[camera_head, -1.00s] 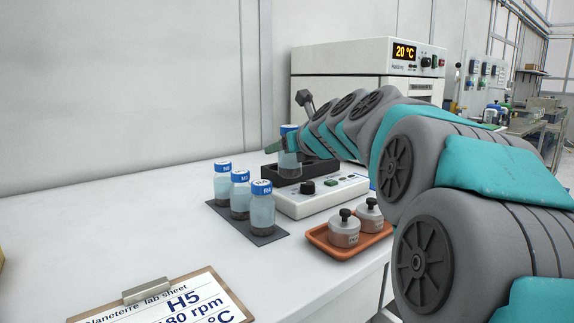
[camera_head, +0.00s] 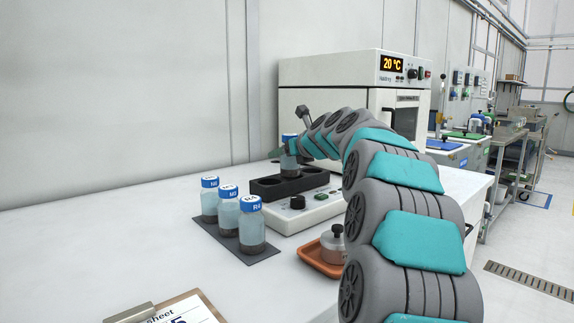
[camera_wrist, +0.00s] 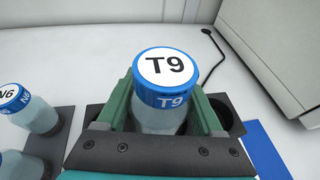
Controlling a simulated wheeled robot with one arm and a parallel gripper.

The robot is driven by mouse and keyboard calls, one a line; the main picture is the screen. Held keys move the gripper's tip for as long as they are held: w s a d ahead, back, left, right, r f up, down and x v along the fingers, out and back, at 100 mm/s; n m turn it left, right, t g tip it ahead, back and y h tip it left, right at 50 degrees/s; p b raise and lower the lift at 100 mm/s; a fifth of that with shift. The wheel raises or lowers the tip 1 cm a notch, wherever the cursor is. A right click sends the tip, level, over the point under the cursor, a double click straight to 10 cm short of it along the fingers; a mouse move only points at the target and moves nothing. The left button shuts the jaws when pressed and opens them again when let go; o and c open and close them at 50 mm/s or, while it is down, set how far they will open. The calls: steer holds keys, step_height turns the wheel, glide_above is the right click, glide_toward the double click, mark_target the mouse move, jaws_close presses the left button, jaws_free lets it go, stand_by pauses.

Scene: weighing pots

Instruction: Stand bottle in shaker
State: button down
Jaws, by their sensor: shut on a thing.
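My gripper (camera_wrist: 163,115) is shut on a clear bottle with a blue cap marked T9 (camera_wrist: 166,68); one green finger is on each side of it. The bottle is upright. In the head view it (camera_head: 288,143) is at the back of the shaker's black block (camera_head: 268,188), on the white shaker base (camera_head: 318,208). An empty round well shows at the block's right end in the wrist view. The bottle's foot is hidden, so I cannot tell whether it is in a well or above it.
Several capped bottles, including N6 (camera_head: 209,203) and R4 (camera_head: 251,226), stand on a dark mat (camera_head: 247,258) left of the shaker. A 20 °C oven (camera_head: 340,90) stands behind.

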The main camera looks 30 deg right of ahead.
mark_target(287, 164)
steer(key=shift+w+d+f, duration=0.1)
steer(key=shift+w+d, duration=0.7)
steer(key=shift+d, duration=0.05)
steer(key=shift+f+b, duration=0.4)
steer(key=shift+f, duration=1.4)
jaws_free()
steer(key=shift+v, duration=6)
